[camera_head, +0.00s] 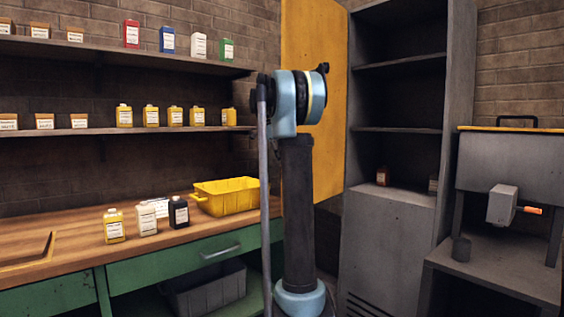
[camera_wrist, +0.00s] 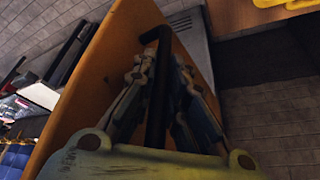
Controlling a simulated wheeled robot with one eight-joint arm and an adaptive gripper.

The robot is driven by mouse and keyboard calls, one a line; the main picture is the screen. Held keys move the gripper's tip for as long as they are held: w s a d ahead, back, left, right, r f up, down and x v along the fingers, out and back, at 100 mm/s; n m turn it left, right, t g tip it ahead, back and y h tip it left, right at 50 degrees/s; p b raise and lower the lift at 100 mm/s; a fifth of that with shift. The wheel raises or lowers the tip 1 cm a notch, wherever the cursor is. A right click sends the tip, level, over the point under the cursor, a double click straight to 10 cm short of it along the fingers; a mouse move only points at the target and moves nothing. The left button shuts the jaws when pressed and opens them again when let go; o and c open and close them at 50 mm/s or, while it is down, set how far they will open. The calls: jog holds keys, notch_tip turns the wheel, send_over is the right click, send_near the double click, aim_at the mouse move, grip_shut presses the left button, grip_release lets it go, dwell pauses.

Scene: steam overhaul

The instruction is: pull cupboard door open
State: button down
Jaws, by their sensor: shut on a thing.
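The grey cupboard (camera_head: 395,225) stands right of centre in the head view. Its yellow door (camera_head: 325,130) is swung wide open to the left, and I see into the upper shelves. In the wrist view the door (camera_wrist: 100,75) runs as an orange panel beside my gripper. My gripper (camera_wrist: 161,75) is shut on the black bar handle (camera_wrist: 157,100), with one finger on each side of it. In the head view my arm stands in front of part of the door and hides the gripper and handle.
A workbench (camera_head: 200,232) with a yellow crate (camera_head: 227,196) and several bottles stands left of my arm. Wall shelves (camera_head: 90,131) hold more bottles and small boxes. A grey machine (camera_head: 510,165) on a stand is at the right. A small brown bottle (camera_head: 382,176) sits inside the cupboard.

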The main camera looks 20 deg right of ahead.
jog(key=shift+d, duration=0.1)
jog(key=c, duration=1.6)
grip_release()
jog(key=v, duration=1.2)
jog(key=shift+f, duration=0.15)
